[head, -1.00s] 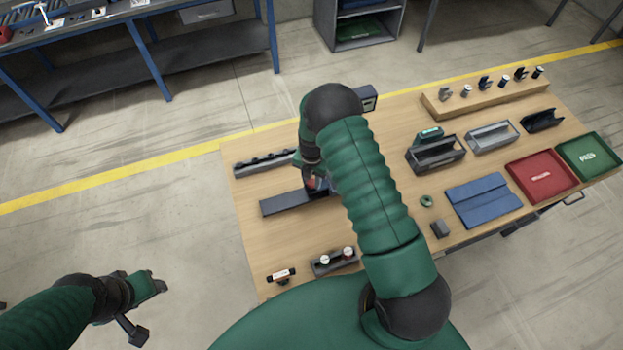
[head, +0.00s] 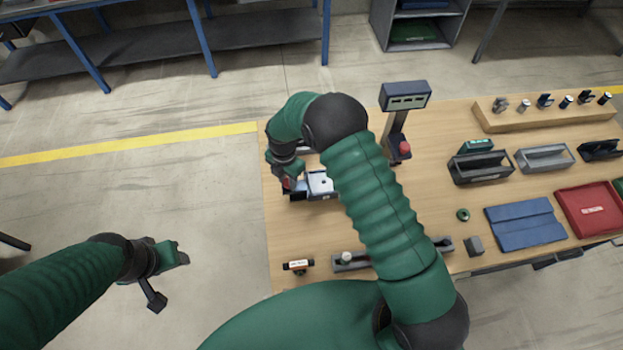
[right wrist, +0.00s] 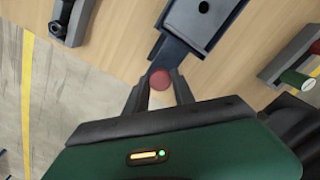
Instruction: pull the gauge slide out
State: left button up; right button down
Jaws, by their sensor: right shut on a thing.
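My right gripper (head: 289,184) is low over the left part of the table, and its forearm hides part of the area. In the right wrist view my right gripper (right wrist: 160,90) is shut on a round red knob (right wrist: 159,78). The knob is at the end of a dark blue gauge slide (right wrist: 177,47), which sticks out of a grey-blue gauge body (right wrist: 205,20) with a dark hole. In the head view the gauge body (head: 321,184) shows a pale top. My left gripper (head: 172,256) is over the floor left of the table, away from the gauge; its fingers are unclear.
A post with a display (head: 405,96) stands behind the gauge. Nearer me are a small labelled part (head: 298,266) and a grey rail with a white-topped pin (head: 346,258). Trays, a blue mat (head: 525,222) and a wooden rack (head: 545,112) fill the right side.

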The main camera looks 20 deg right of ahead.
jog(key=w+a+b, duration=0.1)
jog(key=w+a, duration=0.1)
jog(key=a, duration=0.4)
jog(key=shift+r+b, duration=0.25)
jog(key=shift+b, duration=0.15)
jog(key=shift+d, duration=0.1)
jog(key=c, duration=1.2)
grip_release()
jog(key=shift+o, duration=0.7)
jog(key=shift+s+a+f, duration=0.1)
jog(key=shift+a+f, duration=0.05)
jog(key=shift+a, duration=0.1)
